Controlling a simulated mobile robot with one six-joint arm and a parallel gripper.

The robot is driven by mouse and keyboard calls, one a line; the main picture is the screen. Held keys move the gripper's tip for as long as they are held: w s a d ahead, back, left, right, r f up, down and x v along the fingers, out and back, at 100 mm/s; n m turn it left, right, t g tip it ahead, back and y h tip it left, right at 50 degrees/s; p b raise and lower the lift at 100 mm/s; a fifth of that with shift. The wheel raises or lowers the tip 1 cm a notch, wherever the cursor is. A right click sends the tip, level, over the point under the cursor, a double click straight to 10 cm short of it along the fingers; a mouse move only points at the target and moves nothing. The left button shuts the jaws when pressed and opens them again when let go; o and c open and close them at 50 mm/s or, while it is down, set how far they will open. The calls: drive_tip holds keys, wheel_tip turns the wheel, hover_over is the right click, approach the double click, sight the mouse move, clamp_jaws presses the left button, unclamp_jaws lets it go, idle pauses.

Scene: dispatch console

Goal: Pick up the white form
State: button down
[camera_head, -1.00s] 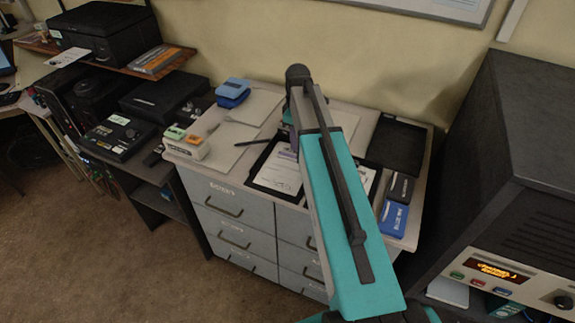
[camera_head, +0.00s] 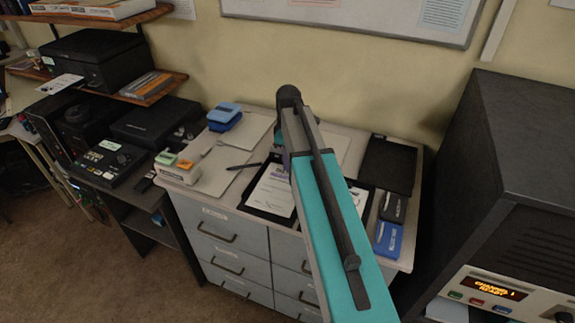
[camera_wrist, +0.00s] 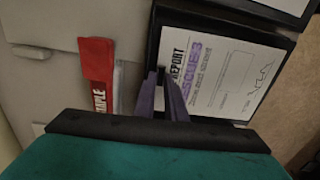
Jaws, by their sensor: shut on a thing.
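The white form (camera_wrist: 225,85), printed with "REPORT" and purple lettering, lies in a black tray (camera_wrist: 265,30) in the wrist view. In the head view, the form (camera_head: 270,190) shows left of my arm, which covers part of the tray area. My gripper (camera_wrist: 160,78) has its purple fingers close together at the form's near left edge, shut on the form. It looks level with the tray; I cannot tell whether the form is lifted. In the head view my arm hides the fingertips.
A red stapler (camera_wrist: 97,62) lies just left of the fingers in the wrist view. On the cabinet top are a blue box (camera_head: 224,117), a pen (camera_head: 243,166), a blue pad (camera_head: 388,240) and an empty black tray (camera_head: 388,165). A dark console (camera_head: 500,180) stands at the right.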

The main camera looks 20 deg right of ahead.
drive_tip(key=shift+r+b, duration=0.55)
drive_tip(key=shift+r, duration=0.6)
drive_tip(key=r+b, duration=0.2)
drive_tip(key=b, duration=0.2)
hover_over(261, 197)
drive_tip(key=shift+f, duration=0.1)
drive_tip(key=shift+f, duration=0.15)
